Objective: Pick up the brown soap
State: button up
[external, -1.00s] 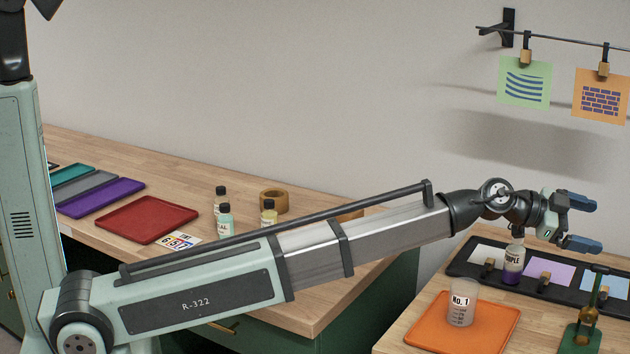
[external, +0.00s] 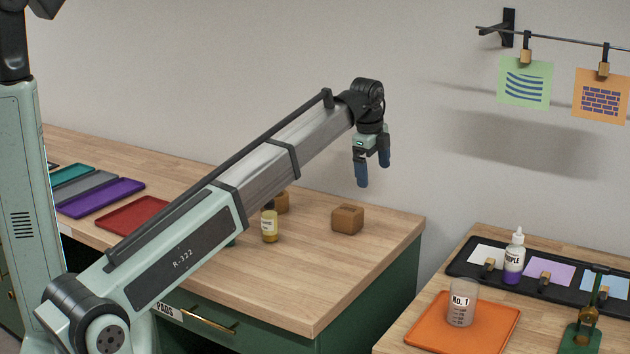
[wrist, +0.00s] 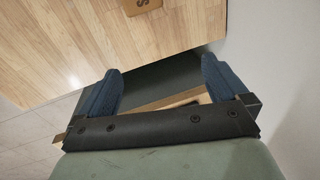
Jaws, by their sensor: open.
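The brown soap (external: 348,219) looks like a small brown block. It sits on the wooden counter near its right end in the external view. Its lower edge, with part of a dark letter, shows at the top of the wrist view (wrist: 141,5). My gripper (external: 373,168) is open and empty, pointing down, above and slightly to the right of the block. In the wrist view my gripper's blue fingers (wrist: 161,70) are spread apart, with the counter's edge and a gap beyond them, not the block.
A yellow-labelled bottle (external: 269,223) and a partly hidden tape roll (external: 282,203) stand left of the block. A red tray (external: 128,216) lies farther left. The right table holds an orange tray (external: 415,334), a beaker (external: 461,303) and a dropper bottle (external: 514,258). Counter around the block is clear.

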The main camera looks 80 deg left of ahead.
jog(key=g+h, duration=0.1)
jog(key=g, duration=0.1)
send_over(348, 209)
notch_tip(348, 209, down, 2)
jog(key=shift+n, duration=0.4)
notch_tip(348, 209, down, 15)
jog(key=shift+r, duration=0.2)
jog(key=c, duration=1.3)
